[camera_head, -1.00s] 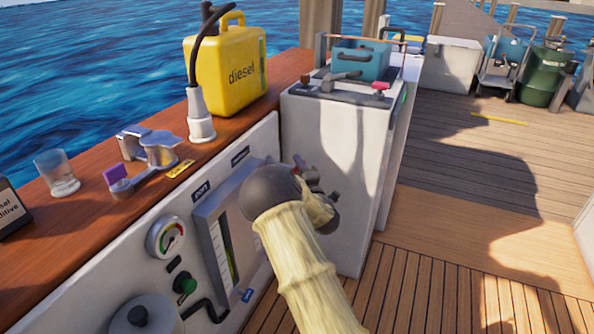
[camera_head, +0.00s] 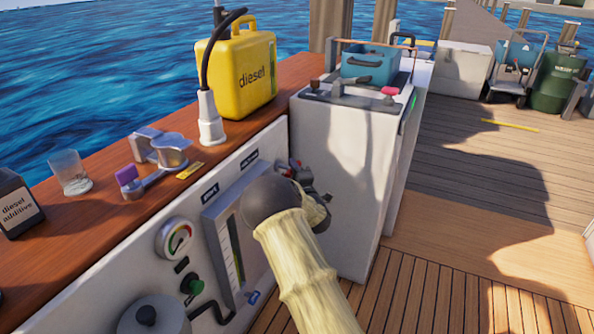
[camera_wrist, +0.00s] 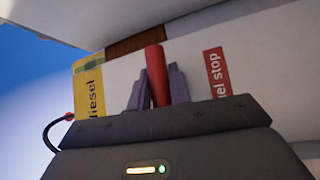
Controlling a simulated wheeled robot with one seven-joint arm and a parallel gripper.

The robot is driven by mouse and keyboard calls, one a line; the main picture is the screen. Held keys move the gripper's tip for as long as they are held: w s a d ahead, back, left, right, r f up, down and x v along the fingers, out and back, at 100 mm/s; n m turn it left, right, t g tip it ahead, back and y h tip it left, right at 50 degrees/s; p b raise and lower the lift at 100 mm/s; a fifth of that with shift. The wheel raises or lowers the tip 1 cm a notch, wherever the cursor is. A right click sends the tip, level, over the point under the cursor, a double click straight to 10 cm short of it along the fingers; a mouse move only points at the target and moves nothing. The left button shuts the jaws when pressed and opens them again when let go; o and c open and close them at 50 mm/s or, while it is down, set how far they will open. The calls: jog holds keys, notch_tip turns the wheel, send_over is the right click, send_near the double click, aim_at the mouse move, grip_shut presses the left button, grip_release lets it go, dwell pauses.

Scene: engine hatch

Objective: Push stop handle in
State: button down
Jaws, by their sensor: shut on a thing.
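The red stop handle (camera_wrist: 155,76) shows in the wrist view as a slim red bar between the two grey fingers of my gripper (camera_wrist: 158,82). The fingers are shut on it. A red label (camera_wrist: 217,73) reading "el stop", its start cut off, is on the pale panel to the right of the handle. In the head view my gripper (camera_head: 312,195) is at the far end of the white side panel (camera_head: 112,262), near the white cabinet. My arm hides part of the panel there. How far the handle stands out cannot be told.
The wooden ledge (camera_head: 100,220) holds a yellow diesel can (camera_head: 238,72), a glass (camera_head: 70,172) and a dark additive bottle (camera_head: 17,205). A white cabinet (camera_head: 343,165) stands just beyond my gripper. The deck (camera_head: 430,290) on the right is open.

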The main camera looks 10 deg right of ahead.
jog(key=c, duration=1.3)
grip_release()
jog(key=shift+w+a, duration=0.15)
jog(key=shift+a, duration=0.05)
jog(key=s+d+f+p, duration=0.2)
jog(key=s+p, duration=0.2)
jog(key=s, duration=1.3)
jog(key=shift+d+f+p, duration=0.2)
jog(key=shift+d+p, duration=0.1)
jog(key=shift+p, duration=0.05)
